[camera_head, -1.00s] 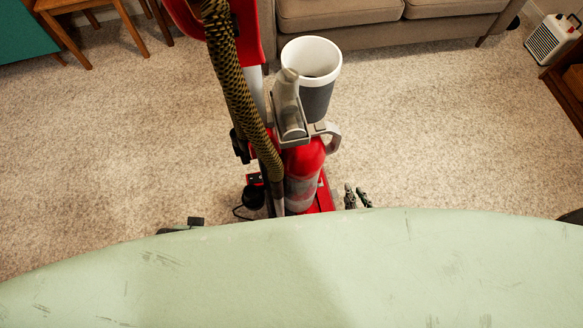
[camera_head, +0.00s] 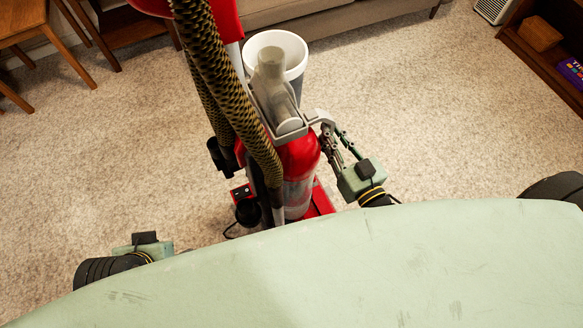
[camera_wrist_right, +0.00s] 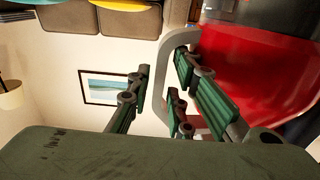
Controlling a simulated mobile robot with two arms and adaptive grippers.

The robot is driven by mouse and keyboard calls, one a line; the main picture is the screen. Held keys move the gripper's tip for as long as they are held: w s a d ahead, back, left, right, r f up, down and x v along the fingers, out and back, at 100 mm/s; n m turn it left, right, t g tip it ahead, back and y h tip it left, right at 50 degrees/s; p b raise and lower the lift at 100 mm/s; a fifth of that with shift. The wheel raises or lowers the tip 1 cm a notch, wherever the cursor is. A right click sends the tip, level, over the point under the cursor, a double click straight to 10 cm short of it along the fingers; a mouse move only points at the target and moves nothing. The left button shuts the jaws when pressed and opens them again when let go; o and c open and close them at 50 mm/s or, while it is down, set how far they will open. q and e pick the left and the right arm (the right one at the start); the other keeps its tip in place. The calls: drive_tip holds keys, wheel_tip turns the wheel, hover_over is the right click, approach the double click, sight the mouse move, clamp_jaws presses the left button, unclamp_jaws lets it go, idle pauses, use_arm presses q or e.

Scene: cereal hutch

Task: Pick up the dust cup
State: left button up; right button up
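The dust cup (camera_head: 298,158) is the red, partly clear canister on the front of the upright vacuum; a grey loop handle (camera_head: 323,118) juts from its right side. My right gripper (camera_head: 338,140) is at that handle with its fingers apart. In the right wrist view, the grey handle (camera_wrist_right: 162,88) runs between the open fingers of the gripper (camera_wrist_right: 162,70), with the red cup (camera_wrist_right: 250,75) just to the right. I cannot tell whether a finger touches the handle. My left gripper (camera_head: 143,246) is low at the left; its fingers cannot be made out.
The vacuum's ribbed hose (camera_head: 215,75) hangs left of the cup. A white bin (camera_head: 296,52) stands behind the vacuum, before a sofa (camera_head: 345,20). Wooden furniture (camera_head: 30,30) is at the back left and a dark shelf (camera_head: 545,65) at the right. Carpet on both sides is clear.

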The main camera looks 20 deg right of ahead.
drive_tip(key=shift+w+a+r, duration=0.1)
drive_tip(key=shift+w+a, duration=0.1)
drive_tip(key=shift+w, duration=1.25)
drive_tip(key=shift+c, duration=0.6)
clamp_jaws()
